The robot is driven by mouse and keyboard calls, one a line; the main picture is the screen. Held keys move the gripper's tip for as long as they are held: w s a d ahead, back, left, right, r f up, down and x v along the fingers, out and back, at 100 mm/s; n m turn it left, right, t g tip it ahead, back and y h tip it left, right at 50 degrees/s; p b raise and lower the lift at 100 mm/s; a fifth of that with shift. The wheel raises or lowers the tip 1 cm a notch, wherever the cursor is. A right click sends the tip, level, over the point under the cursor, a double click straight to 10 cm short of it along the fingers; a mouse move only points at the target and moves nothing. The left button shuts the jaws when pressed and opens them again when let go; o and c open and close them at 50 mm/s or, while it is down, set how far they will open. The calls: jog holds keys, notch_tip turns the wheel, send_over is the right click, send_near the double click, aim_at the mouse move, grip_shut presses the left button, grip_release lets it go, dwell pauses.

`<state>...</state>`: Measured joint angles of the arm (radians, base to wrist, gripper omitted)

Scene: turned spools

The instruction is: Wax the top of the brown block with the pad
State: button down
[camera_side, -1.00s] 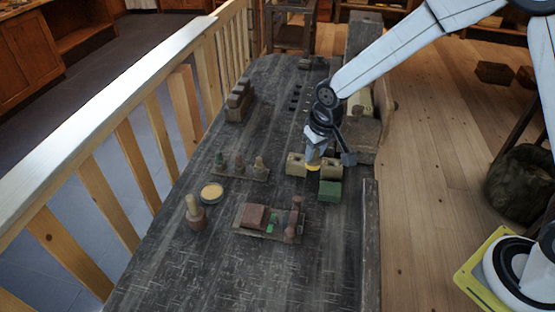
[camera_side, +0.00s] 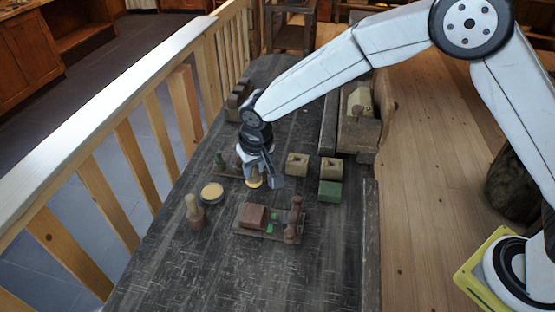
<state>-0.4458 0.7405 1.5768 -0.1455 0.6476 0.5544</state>
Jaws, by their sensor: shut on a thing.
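The brown block (camera_side: 253,216) sits on the left part of a flat board (camera_side: 270,236). My gripper (camera_side: 255,180) points down above the table, behind the brown block and to the right of a round tin with a yellow filling (camera_side: 212,191). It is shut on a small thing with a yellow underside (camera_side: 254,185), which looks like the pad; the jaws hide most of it. The pad appears apart from the brown block. The block's top is in plain view.
Reddish turned pieces (camera_side: 293,220) and green patches share the board. A wooden-handled piece (camera_side: 194,211) stands at left. Tan blocks (camera_side: 297,164) and a green block (camera_side: 330,191) are at right. The front table is clear.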

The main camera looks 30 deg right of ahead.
aim_at(257, 185)
jog(key=shift+s+x, duration=0.25)
jog(key=shift+x, duration=0.9)
jog(key=shift+s+x, duration=0.25)
jog(key=shift+x, duration=0.95)
jog(key=shift+s+x, duration=0.25)
jog(key=shift+x, duration=0.9)
jog(key=shift+s+a+f, duration=0.4)
jog(key=shift+s+a, duration=2)
jog(key=shift+w+d, duration=2.35)
jog(key=shift+d, duration=0.05)
jog(key=shift+s+a, duration=2.3)
jog(key=shift+a, duration=0.05)
jog(key=shift+w+d, duration=2.25)
jog(key=shift+d, duration=0.1)
jog(key=shift+w+r, duration=0.15)
jog(key=shift+r, duration=0.05)
jog(key=shift+w+v, duration=0.25)
jog(key=shift+v, duration=1.05)
jog(key=shift+w+v, duration=0.3)
jog(key=shift+v, duration=0.95)
jog(key=shift+w+v, duration=0.25)
jog(key=shift+v, duration=1.05)
jog(key=shift+r, duration=0.15)
